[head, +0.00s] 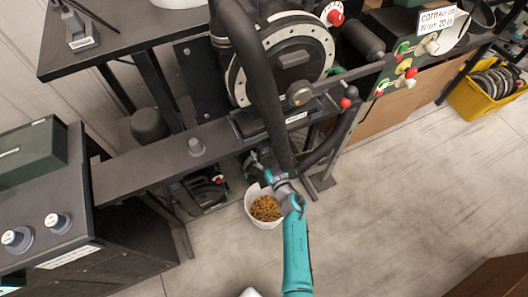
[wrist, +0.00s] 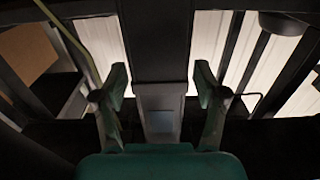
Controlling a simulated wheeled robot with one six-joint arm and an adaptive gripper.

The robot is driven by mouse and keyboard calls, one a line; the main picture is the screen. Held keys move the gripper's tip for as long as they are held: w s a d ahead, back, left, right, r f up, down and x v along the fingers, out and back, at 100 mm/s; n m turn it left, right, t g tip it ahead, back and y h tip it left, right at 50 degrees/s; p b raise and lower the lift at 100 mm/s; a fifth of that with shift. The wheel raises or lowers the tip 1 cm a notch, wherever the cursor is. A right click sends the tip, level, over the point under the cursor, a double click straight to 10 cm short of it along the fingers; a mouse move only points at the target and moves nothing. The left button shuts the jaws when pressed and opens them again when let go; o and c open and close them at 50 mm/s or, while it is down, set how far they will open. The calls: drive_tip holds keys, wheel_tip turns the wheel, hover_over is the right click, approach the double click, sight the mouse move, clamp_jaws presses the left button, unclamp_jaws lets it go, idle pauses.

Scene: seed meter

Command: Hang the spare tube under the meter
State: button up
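The seed meter (head: 284,58), a round black body with a pale drilled ring, stands at the top centre of the head view. A thick black hose (head: 262,95) runs down in front of it. My gripper (head: 259,163) is low beneath the meter, partly hidden among dark parts. In the wrist view my gripper (wrist: 160,85) has its fingers apart. A dark square-edged column (wrist: 160,45) with a greyer lower part shows between them, with gaps on both sides. I cannot tell which dark part is the spare tube.
A white bucket of grain (head: 265,208) stands on the floor right beside my gripper. A dark beam (head: 150,165) crosses at left, with a green box (head: 30,152) on a bench. A yellow crate (head: 490,95) holds discs at far right. The floor at right is clear.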

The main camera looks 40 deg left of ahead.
drive_tip(key=v, duration=1.2)
drive_tip(key=shift+f, duration=0.1)
idle(0.5)
